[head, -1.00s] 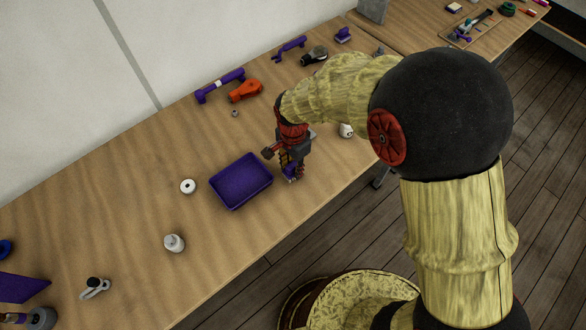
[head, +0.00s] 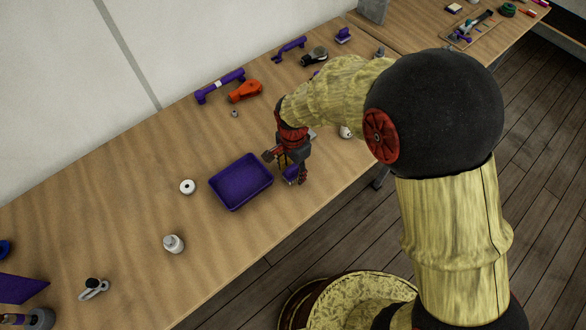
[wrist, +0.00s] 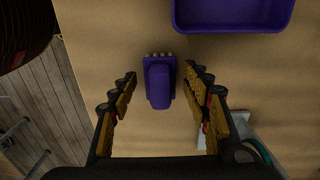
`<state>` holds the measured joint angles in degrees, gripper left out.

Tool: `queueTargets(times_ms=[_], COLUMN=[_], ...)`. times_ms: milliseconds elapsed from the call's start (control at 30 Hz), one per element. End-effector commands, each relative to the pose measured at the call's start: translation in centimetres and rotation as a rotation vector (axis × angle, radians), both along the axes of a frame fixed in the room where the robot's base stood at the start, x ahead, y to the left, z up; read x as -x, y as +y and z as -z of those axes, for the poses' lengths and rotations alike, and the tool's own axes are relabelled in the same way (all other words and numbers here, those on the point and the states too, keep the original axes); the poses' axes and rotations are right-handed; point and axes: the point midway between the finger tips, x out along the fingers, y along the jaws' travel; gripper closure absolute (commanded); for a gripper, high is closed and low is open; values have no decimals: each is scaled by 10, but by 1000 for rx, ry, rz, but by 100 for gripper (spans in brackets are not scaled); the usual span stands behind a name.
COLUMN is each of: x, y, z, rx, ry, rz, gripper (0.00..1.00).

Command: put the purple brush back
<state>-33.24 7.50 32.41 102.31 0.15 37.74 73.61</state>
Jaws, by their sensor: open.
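The purple brush (wrist: 160,85) lies on the wooden table, with pale bristle tufts showing along its far end in the wrist view. In the head view a little of the brush (head: 291,173) shows between the fingers, the rest covered by my gripper. My gripper (wrist: 161,74) is open, one finger on each side of the brush, with a gap on both sides. In the head view my gripper (head: 292,176) is low at the table, just right of the purple tray (head: 240,182). The tray (wrist: 232,15) also shows ahead and right in the wrist view and looks empty.
A white ring (head: 187,187) and a white bottle-like piece (head: 173,243) stand left of the tray. An orange tool (head: 245,91) and a purple bar (head: 220,85) lie at the back. The table's front edge is close to my gripper.

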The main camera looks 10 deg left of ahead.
Motion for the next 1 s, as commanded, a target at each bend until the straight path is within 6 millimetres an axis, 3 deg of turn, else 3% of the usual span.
queueTargets(times_ms=[233, 700, 1000], x=[0, 0, 0], y=[0, 0, 0], z=[-13, -102, -123], rx=[-2, -1, 0], ry=[-1, -2, 0], rz=[0, 0, 0], gripper=[52, 52, 52])
